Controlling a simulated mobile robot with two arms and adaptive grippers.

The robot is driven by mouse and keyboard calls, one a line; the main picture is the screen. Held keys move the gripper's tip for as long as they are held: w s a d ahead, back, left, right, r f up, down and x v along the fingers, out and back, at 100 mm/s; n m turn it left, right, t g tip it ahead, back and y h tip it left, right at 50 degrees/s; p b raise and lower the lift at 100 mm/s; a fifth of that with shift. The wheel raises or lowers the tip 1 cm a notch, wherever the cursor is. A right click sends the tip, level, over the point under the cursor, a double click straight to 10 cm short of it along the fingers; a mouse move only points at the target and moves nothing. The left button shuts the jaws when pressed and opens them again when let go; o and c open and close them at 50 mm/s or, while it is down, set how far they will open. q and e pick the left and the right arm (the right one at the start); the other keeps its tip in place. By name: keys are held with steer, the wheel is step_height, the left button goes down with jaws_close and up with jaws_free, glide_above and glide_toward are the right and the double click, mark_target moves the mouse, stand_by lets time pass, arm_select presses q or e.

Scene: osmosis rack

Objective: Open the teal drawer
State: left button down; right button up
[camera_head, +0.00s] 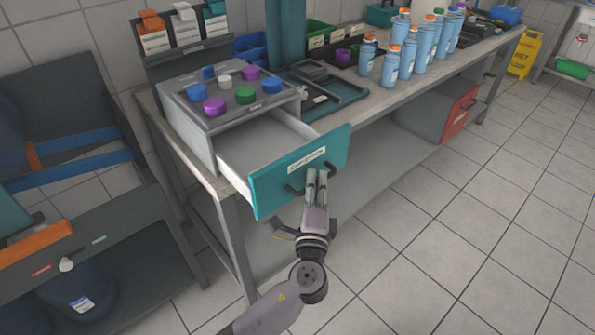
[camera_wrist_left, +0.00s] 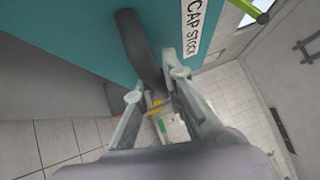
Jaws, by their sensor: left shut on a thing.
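The teal drawer (camera_head: 285,185) stands pulled out of the grey cabinet (camera_head: 196,128) on the workbench, and its white, empty-looking inside shows. Its front has a white label and a dark bar handle (camera_head: 329,167). My left gripper (camera_head: 317,176) is at the drawer front and shut on the handle. In the left wrist view the gripper's fingers (camera_wrist_left: 155,85) lie on either side of the dark handle (camera_wrist_left: 139,48), close to the teal front (camera_wrist_left: 85,30). The label there reads "CAP STOCK". My right gripper is not in view.
Several coloured caps (camera_head: 215,105) sit on top of the cabinet. Several blue bottles (camera_head: 390,68) stand along the bench (camera_head: 385,85). A red-fronted drawer (camera_head: 459,112) is under the bench at the right. The tiled floor (camera_head: 440,215) in front is clear. A dark rack (camera_head: 75,190) stands at the left.

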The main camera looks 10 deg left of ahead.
arm_select(q)
steer(key=shift+s+d+f, duration=0.1)
steer(key=shift+s+d, duration=0.7)
steer(key=shift+d, duration=0.2)
steer(key=c, duration=1.7)
jaws_free()
steer(key=shift+o, duration=0.2)
steer(key=s+d+f, duration=0.1)
steer(key=s, duration=1)
steer(key=shift+s+d+f, duration=0.15)
steer(key=shift+s+f, duration=0.1)
steer(key=shift+s, duration=0.15)
